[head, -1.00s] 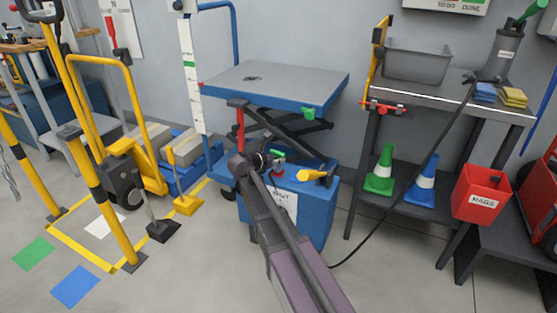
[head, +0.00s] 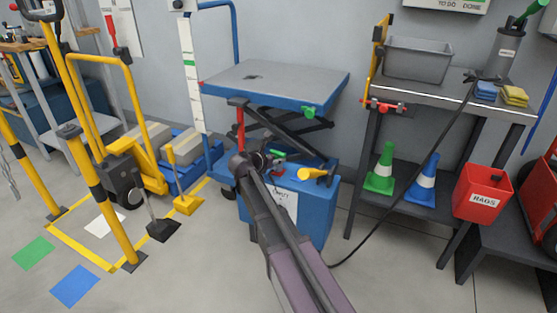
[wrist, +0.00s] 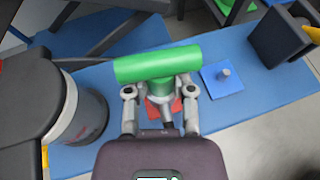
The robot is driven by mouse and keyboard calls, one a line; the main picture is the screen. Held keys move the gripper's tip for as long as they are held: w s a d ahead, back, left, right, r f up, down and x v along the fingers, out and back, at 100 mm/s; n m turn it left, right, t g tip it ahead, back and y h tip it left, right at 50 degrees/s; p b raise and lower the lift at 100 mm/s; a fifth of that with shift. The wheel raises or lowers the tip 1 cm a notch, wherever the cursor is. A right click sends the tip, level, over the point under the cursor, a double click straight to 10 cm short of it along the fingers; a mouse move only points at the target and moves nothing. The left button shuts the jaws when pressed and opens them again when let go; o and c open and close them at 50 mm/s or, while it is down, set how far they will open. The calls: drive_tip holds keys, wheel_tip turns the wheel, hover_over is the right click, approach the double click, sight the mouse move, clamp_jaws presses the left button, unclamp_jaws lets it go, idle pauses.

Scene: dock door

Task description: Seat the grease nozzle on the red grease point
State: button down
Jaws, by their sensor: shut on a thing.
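The grease nozzle (wrist: 158,64) has a green crossbar handle and a green body between the fingers in the wrist view. My gripper (wrist: 159,92) is shut on it. Red of the grease point (wrist: 177,107) shows just beneath the nozzle, between the fingers. The nozzle hides most of the red point, so I cannot tell whether the tip touches or is seated. In the head view, the green handle (head: 278,153) shows just past my wrist, above the blue base of the lift table (head: 318,218).
A blue square with a grey nipple (wrist: 224,79) lies right of the nozzle. A dark block (wrist: 275,38) stands farther right and a grey cylinder (wrist: 84,112) at left. The raised lift platform (head: 275,85) overhangs behind. A black hose (head: 410,171) runs from the bench.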

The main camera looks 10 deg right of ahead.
drive_tip(key=shift+f+b, duration=0.35)
drive_tip(key=c, duration=0.8)
unclamp_jaws()
drive_tip(key=shift+o, duration=0.2)
drive_tip(key=shift+r, duration=0.1)
drive_tip(key=p+v, duration=0.4)
drive_tip(key=v, duration=0.7)
drive_tip(key=shift+w, duration=0.1)
idle(0.7)
